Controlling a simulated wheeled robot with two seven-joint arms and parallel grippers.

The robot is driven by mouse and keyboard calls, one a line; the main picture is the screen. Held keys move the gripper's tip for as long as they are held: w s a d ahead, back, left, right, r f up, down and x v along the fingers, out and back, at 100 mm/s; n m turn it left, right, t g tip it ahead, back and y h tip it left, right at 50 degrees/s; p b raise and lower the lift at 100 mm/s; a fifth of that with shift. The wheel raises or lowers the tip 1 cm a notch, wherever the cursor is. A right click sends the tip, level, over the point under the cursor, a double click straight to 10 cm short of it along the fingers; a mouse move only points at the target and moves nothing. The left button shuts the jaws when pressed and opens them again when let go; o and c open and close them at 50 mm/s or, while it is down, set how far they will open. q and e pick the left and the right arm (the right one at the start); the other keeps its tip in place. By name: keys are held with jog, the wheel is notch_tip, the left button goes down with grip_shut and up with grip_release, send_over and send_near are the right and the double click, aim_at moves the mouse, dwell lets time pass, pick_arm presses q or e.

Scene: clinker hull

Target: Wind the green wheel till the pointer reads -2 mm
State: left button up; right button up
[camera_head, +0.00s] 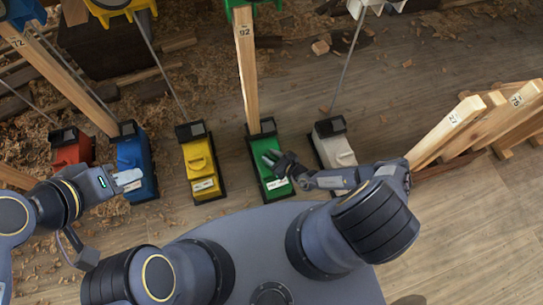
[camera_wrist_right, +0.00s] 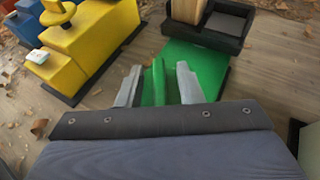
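The green box (camera_head: 258,148) stands on the floor at the foot of a wooden post marked 92. My right gripper (camera_head: 273,165) is over its top. In the right wrist view, the green wheel (camera_wrist_right: 158,82) shows edge-on as an upright grip between the two pale fingers (camera_wrist_right: 158,88). The fingers stand apart on either side of it, with narrow gaps visible. A white label (camera_head: 277,184) is on the green box; no pointer or scale reading is legible. My left gripper (camera_head: 130,178) is beside the blue box (camera_head: 135,160); its finger opening is unclear.
A yellow box (camera_head: 200,165) stands left of the green one and a white box (camera_head: 333,146) right. A red box (camera_head: 70,150) is at far left. Leaning planks (camera_head: 455,128) stand at right. Shavings litter the floor (camera_head: 420,85).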

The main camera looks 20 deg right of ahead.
jog(key=shift+s+d+r, duration=0.2)
jog(key=shift+s, duration=0.05)
jog(key=p+v, duration=0.2)
jog(key=v, duration=0.5)
jog(key=shift+p, duration=0.3)
